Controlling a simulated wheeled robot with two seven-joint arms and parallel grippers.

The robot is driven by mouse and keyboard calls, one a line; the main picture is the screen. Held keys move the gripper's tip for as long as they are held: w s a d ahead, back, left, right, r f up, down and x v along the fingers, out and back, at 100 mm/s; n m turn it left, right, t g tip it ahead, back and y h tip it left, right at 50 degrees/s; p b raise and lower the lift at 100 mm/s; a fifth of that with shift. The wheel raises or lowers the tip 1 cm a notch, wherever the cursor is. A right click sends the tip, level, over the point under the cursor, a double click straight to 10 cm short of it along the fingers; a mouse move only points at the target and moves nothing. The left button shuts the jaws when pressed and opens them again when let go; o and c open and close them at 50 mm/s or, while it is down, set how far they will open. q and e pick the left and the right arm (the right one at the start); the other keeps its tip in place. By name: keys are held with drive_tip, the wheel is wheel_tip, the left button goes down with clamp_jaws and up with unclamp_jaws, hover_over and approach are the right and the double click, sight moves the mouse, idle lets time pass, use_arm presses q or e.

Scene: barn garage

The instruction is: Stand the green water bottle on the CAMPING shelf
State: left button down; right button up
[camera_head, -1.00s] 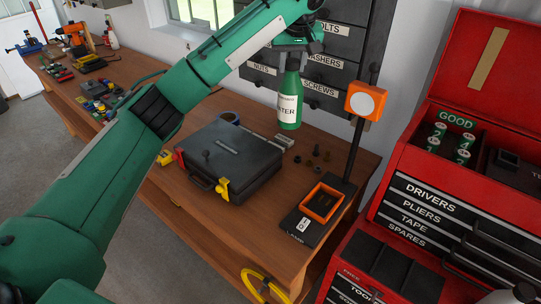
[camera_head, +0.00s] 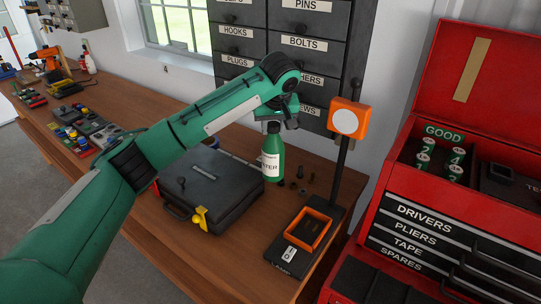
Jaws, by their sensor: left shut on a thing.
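The green water bottle (camera_head: 272,158) has a white label and is upright at the middle of the head view, near the back of the wooden bench. My left gripper (camera_head: 275,121) is shut on its top from above. The bottle's base is at or close to the bench top; I cannot tell whether it touches. My right gripper is not in view. No shelf labelled CAMPING shows in this view.
A dark case (camera_head: 216,190) lies left of the bottle. Small dark parts (camera_head: 302,186) lie to its right, near an orange tray (camera_head: 308,229) and a lamp stand (camera_head: 346,118). Labelled drawers (camera_head: 307,45) stand behind. A red tool chest (camera_head: 455,190) stands at right.

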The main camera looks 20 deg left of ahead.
sight(273, 144)
use_arm(q)
wheel_tip(273, 144, down, 6)
drive_tip(key=shift+p, duration=0.7)
wheel_tip(273, 144, down, 4)
drive_tip(key=shift+p, duration=0.6)
drive_tip(key=shift+f, duration=0.45)
drive_tip(key=c, duration=1)
unclamp_jaws()
